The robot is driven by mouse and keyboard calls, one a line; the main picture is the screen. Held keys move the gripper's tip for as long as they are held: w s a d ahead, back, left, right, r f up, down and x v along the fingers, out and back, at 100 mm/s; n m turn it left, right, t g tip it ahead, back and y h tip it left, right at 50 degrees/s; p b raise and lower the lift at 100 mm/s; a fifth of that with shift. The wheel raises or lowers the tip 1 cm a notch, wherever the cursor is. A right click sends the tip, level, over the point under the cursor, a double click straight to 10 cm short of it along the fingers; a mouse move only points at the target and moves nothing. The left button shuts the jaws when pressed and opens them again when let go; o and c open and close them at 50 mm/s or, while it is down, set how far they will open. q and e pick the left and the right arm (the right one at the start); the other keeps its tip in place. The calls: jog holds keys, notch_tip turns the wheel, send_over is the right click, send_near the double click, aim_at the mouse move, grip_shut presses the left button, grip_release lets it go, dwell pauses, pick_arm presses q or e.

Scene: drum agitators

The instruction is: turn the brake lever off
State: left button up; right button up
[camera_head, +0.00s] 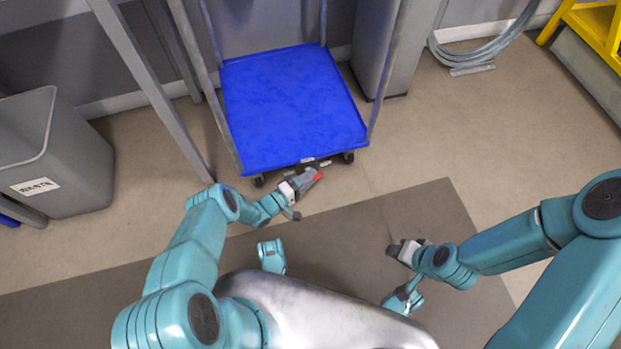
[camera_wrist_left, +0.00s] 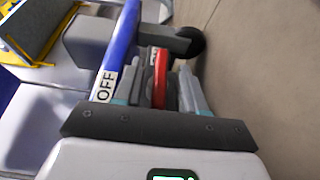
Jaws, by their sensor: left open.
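The blue platform cart (camera_head: 290,105) stands ahead of me, with small black wheels below its front edge. The red brake lever (camera_head: 314,182) is low at that front edge, partly hidden by my left gripper (camera_head: 307,178). In the left wrist view the red lever (camera_wrist_left: 160,78) stands between the two fingers of my open left gripper (camera_wrist_left: 161,88). I cannot tell whether either finger touches it. An OFF label (camera_wrist_left: 105,86) is on the cart's blue edge, left of the lever. My right gripper (camera_head: 400,250) is over the dark mat, away from the cart; its opening is unclear.
A grey waste bin (camera_head: 75,150) stands at the left. Grey upright posts (camera_head: 150,85) rise by the cart's left side. A yellow step frame (camera_head: 597,35) and a coiled grey hose (camera_head: 480,52) are at the back right. The floor right of the cart is clear.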

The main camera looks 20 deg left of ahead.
pick_arm(q)
jog(key=shift+w+d, duration=0.2)
jog(key=shift+w, duration=0.1)
grip_shut()
